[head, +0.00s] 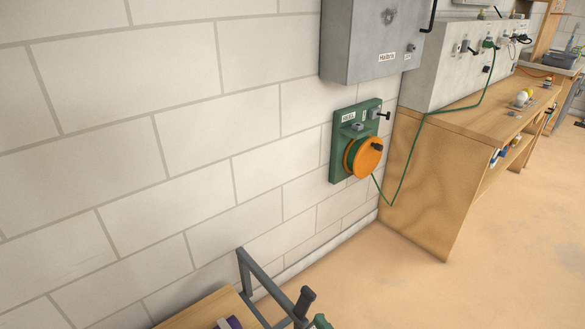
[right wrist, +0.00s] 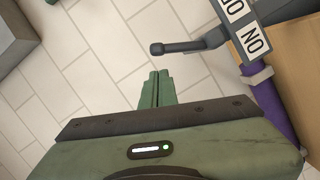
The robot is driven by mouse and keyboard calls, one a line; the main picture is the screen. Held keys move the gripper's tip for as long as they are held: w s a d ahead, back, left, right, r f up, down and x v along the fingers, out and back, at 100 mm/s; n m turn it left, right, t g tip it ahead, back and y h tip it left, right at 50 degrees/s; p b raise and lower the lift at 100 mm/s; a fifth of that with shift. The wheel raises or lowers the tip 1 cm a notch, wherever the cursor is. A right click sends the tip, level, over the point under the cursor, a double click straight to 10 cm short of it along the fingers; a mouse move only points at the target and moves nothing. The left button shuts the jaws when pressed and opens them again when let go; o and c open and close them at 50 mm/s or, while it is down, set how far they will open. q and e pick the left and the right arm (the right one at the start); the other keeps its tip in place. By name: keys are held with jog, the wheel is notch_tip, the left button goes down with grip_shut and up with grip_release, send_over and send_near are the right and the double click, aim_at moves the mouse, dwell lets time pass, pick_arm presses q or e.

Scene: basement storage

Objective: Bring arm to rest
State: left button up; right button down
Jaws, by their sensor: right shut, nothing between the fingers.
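My right gripper (right wrist: 155,88) shows in the right wrist view with its two green fingers pressed together and nothing between them. A small green part of it (head: 321,322) shows at the bottom edge of the head view, beside a dark handle (head: 305,301) on a grey bar frame (head: 264,281). In the right wrist view a grey lever with a rounded end (right wrist: 178,47) lies ahead and to the right of the fingers, apart from them. My left gripper is not in view.
A label plate (right wrist: 243,28) and purple pipe (right wrist: 272,110) are right of my right gripper. A green panel with an orange reel (head: 365,157) hangs on the brick wall under a grey cabinet (head: 365,45). A wooden bench (head: 425,190) stands right. The floor before it is clear.

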jog(key=s+d+f+m+g+h, duration=0.3)
jog(key=s+d+f+m+g, duration=0.25)
jog(key=f, duration=0.45)
jog(key=s+d+f+m+g+h, duration=0.35)
jog(key=s+f+m, duration=0.25)
jog(key=s+f, duration=0.3)
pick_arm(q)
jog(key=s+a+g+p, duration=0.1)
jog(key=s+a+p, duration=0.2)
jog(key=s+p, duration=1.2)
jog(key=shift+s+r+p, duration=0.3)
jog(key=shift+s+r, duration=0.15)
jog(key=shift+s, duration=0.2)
pick_arm(e)
jog(key=s+d+f+m+g, duration=0.2)
jog(key=s, duration=1.1)
jog(key=s+d+f+m+g, duration=0.2)
jog(key=s+g, duration=0.1)
jog(key=s, duration=1.1)
jog(key=shift+s+d, duration=0.25)
